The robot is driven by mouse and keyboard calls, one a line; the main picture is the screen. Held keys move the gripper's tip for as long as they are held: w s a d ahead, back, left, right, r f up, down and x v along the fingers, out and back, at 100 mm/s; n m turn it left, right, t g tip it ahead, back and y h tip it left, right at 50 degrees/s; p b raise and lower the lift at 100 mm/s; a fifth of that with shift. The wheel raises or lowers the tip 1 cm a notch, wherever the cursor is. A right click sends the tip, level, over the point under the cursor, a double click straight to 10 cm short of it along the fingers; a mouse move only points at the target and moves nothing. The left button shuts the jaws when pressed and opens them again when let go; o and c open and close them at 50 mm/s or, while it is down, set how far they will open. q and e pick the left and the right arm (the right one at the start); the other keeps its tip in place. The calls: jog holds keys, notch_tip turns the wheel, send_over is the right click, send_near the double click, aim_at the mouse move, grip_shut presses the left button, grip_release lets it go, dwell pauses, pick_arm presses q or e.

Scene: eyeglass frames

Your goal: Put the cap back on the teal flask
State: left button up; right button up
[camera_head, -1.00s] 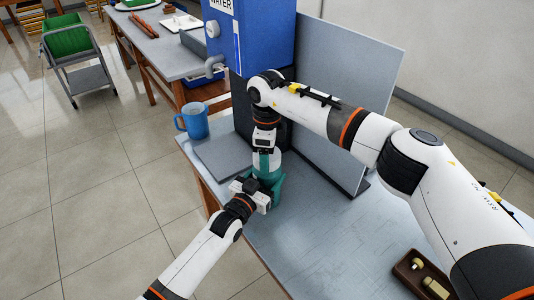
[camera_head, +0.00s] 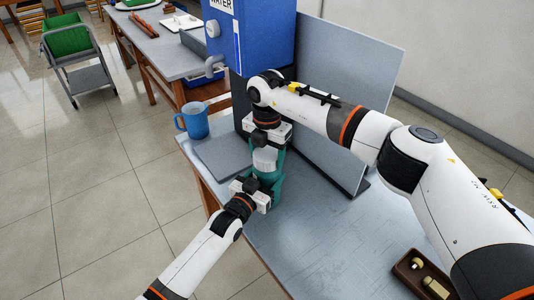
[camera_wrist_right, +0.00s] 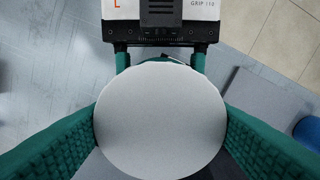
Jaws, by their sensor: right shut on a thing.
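The teal flask (camera_head: 267,181) stands upright near the table's left edge, largely hidden by my grippers. My left gripper (camera_head: 262,192) comes in from the front left, and its fingers are around the flask's body. My right gripper (camera_head: 266,156) points down from above, its teal padded fingers shut on the pale grey cap (camera_head: 264,159). In the right wrist view the cap (camera_wrist_right: 160,120) is a large round disc between the fingers. The cap is directly above the flask; I cannot tell whether it is seated.
A blue mug (camera_head: 193,121) stands at the table's left corner, beside a grey slab (camera_head: 222,155). A blue water tank (camera_head: 250,35) and an upright grey panel (camera_head: 345,90) stand behind. A brown tray (camera_head: 408,270) with small items lies front right. The middle table is clear.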

pick_arm(q)
jog(key=shift+f, duration=0.1)
pick_arm(e)
jog(key=o, duration=1.1)
jog(key=shift+r, duration=0.1)
jog(key=shift+r, duration=2.2)
jog(key=shift+c, duration=0.5)
